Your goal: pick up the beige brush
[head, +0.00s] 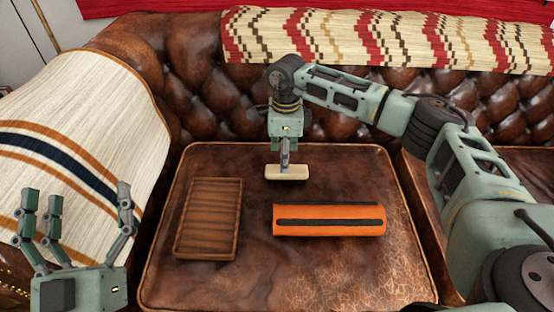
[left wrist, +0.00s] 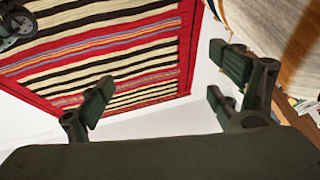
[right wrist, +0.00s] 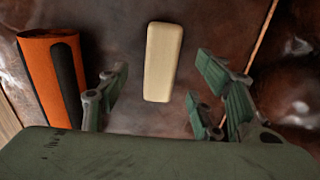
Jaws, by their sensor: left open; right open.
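The beige brush (head: 287,172) lies on the brown leather seat cushion, behind the orange case. It also shows in the right wrist view (right wrist: 162,62) as a long rounded block. My right gripper (head: 284,150) points down over the brush. In the right wrist view its fingers (right wrist: 160,85) are open, one on each side of the brush's near end, with a gap to it on both sides. Whether the fingers are at the brush's height I cannot tell. My left gripper (head: 82,200) is open and empty, raised at the lower left; its fingers also show in the left wrist view (left wrist: 158,95).
An orange case (head: 330,220) with a dark strip lies in front of the brush. A ribbed wooden tray (head: 209,218) lies to the left. The tufted backrest (head: 190,100) rises behind. The cushion's front (head: 280,280) is clear. A striped blanket (head: 85,125) covers the left armrest.

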